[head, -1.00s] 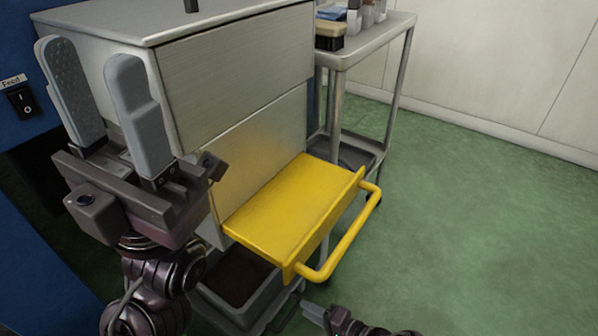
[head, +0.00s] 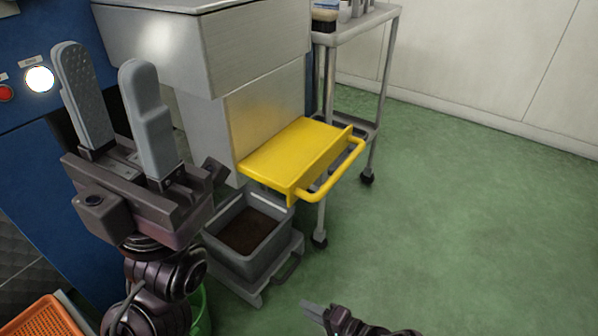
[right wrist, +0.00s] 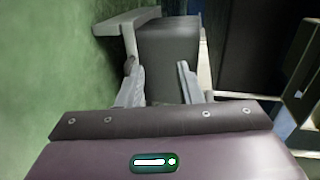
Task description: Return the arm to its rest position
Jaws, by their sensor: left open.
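My left gripper (head: 113,118) is raised at the left of the head view. Its two grey fingers point up, stand apart and have nothing between them. My right gripper (head: 312,309) shows at the bottom edge of the head view, low over the green floor. In the right wrist view its two fingers (right wrist: 156,82) are apart with clear space between them. A grey body shows beyond the fingers there. Most of the right arm is out of view.
A yellow drawer-like tray with a handle (head: 295,155) juts from the metal cabinet (head: 215,50). A grey bin (head: 250,265) with dark contents stands below. A trolley (head: 375,25) is behind. An orange crate (head: 42,315) is bottom left. Green floor at right is clear.

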